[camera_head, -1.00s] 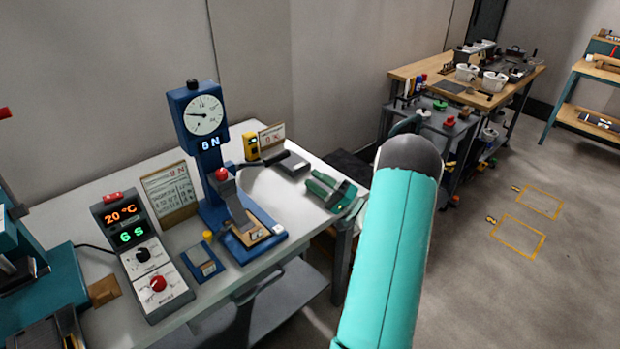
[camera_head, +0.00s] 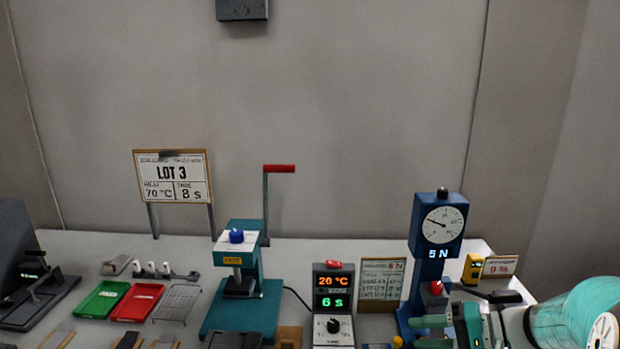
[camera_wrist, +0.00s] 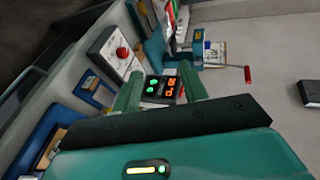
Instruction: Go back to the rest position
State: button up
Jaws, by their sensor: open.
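My gripper (camera_head: 420,333) shows at the lower right of the head view, its teal fingers pointing left in front of the blue force gauge stand (camera_head: 422,290). In the wrist view my gripper (camera_wrist: 160,90) has its two green fingers spread apart. Nothing is held between them. Behind the gap, the control box (camera_wrist: 158,88) with orange and green digits is seen. In the head view that control box (camera_head: 333,318) reads 20 °C and 6 s. My teal arm fills the lower right corner of the head view and hides part of the bench.
A teal press (camera_head: 243,305) with a red-handled lever stands mid-bench. Green (camera_head: 101,299) and red (camera_head: 137,303) trays lie to its left. A LOT 3 sign (camera_head: 173,178) stands behind them. A yellow device (camera_head: 472,269) stands right of the gauge. The wall above is mostly clear.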

jog(key=s+a+r+n+h, duration=0.2)
jog(key=s+a+h, duration=0.2)
jog(key=s+h, duration=0.2)
jog(key=s+a+r+n+h, duration=0.2)
jog(key=s+a+r+h, duration=0.1)
jog(key=s+h, duration=0.4)
jog(key=shift+s+a, duration=0.75)
jog(key=shift+s, duration=0.85)
jog(key=shift+r, duration=0.1)
